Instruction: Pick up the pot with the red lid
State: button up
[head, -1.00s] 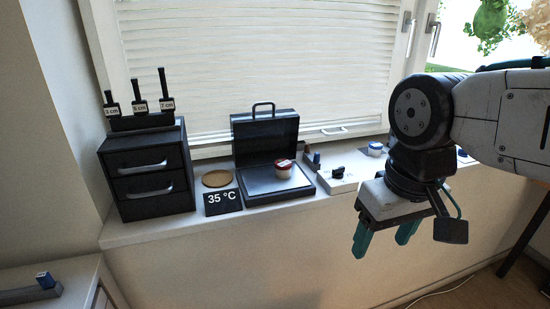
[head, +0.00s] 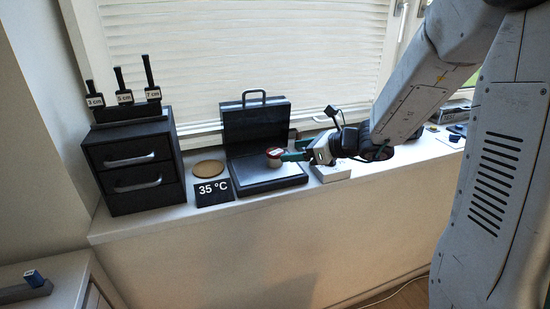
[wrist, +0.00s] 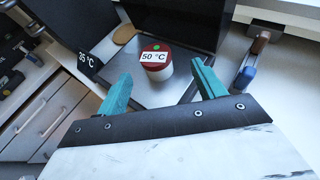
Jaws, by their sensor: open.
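The pot with the red lid (wrist: 156,62) stands upright on the grey plate inside an open black case (wrist: 95,88). In the wrist view it has a white body, a "50 °C" label and a green dot on the lid. In the head view the pot (head: 274,157) is at the tips of my gripper (head: 292,157). In the wrist view my gripper (wrist: 160,88) is open, its two teal fingers on either side of the line to the pot. The pot lies just beyond the fingertips, and nothing is held.
The open case (head: 265,183) stands on the sill, its lid upright at the back. A "35 °C" sign (head: 212,191) and a round cork mat (head: 208,168) are left of it. A black drawer unit (head: 135,165) stands further left.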

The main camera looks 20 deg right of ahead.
aim_at(275, 155)
jog(key=x, duration=0.6)
jog(key=shift+s+a+f, duration=0.15)
jog(key=shift+a+f, duration=0.2)
jog(key=shift+f, duration=0.1)
jog(key=shift+w+a+f, duration=0.15)
jog(key=shift+w+a, duration=0.15)
jog(key=shift+w, duration=0.15)
jog(key=c, duration=1.2)
